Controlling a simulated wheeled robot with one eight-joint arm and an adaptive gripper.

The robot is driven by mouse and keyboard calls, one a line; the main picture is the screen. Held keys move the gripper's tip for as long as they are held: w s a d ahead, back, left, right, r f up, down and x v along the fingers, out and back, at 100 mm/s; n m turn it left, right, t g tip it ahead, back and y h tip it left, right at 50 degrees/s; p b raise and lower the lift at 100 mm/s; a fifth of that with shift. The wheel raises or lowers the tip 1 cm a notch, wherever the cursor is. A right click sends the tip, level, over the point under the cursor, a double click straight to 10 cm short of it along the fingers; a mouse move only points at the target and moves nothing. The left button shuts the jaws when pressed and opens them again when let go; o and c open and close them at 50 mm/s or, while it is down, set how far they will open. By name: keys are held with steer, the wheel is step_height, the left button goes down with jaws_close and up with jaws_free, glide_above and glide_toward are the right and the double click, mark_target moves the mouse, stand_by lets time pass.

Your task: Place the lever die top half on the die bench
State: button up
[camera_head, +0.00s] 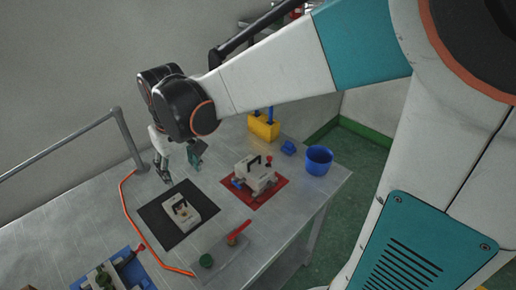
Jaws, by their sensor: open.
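A white block with a dark handle (188,219) lies on a black mat (153,213) on the metal bench (60,215). A second, bulkier white block with a dark handle (257,175) stands on a red mat (277,192) to its right, with small red and blue parts at its sides. I cannot tell for sure which is the lever die top half. My gripper (180,169) is open and empty, above the bench just behind the black mat. It is apart from both blocks.
A blue cup (318,160) and a yellow block with blue posts (264,127) stand at the back right. A red-handled tool (238,231) and green piece (206,261) lie in front. Blue fixtures (129,272) sit lower left. An orange cord (134,225) and rail (70,151) are at left.

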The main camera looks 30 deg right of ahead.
steer(key=s+d+r+m+t, duration=0.1)
steer(key=s+d+r+t, duration=0.1)
steer(key=s+d, duration=0.2)
steer(key=s+d+r+t, duration=0.2)
steer(key=s+d+t, duration=0.1)
steer(key=s, duration=0.7)
steer(key=shift+s+d+r+m+t, duration=0.3)
steer(key=shift+s+d+r+m, duration=0.05)
steer(key=shift+s+m, duration=0.05)
